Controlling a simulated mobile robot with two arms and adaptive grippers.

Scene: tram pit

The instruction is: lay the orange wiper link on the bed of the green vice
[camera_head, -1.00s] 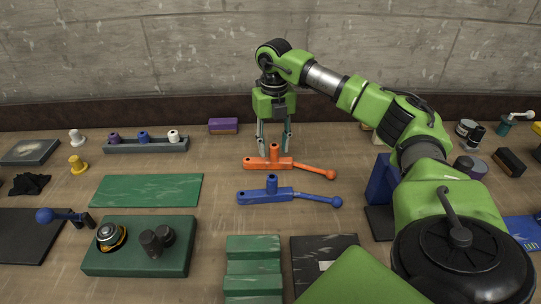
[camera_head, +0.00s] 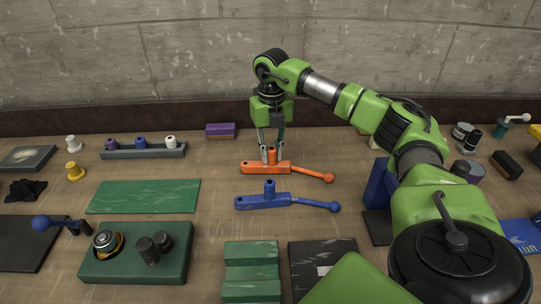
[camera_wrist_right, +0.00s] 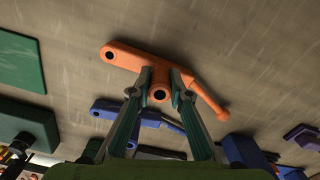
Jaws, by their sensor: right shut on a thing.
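The orange wiper link (camera_head: 265,167) lies on the bench, an upright peg near its middle and a thin arm ending in a ball to the right. My right gripper (camera_head: 272,155) is above it, shut on that peg. In the right wrist view the fingers (camera_wrist_right: 161,88) stand either side of the peg of the orange link (camera_wrist_right: 132,59). The link seems to rest on the bench still. A green stepped block (camera_head: 252,272) at the bottom centre looks like the green vice; its lower edge is cut off. My left gripper is not in view.
A similar blue link (camera_head: 264,201) lies just in front of the orange one. A black plate (camera_head: 318,258) is beside the green block, and a tall blue block (camera_head: 379,186) stands right. A flat green mat (camera_head: 145,196) and green control box (camera_head: 120,265) are left.

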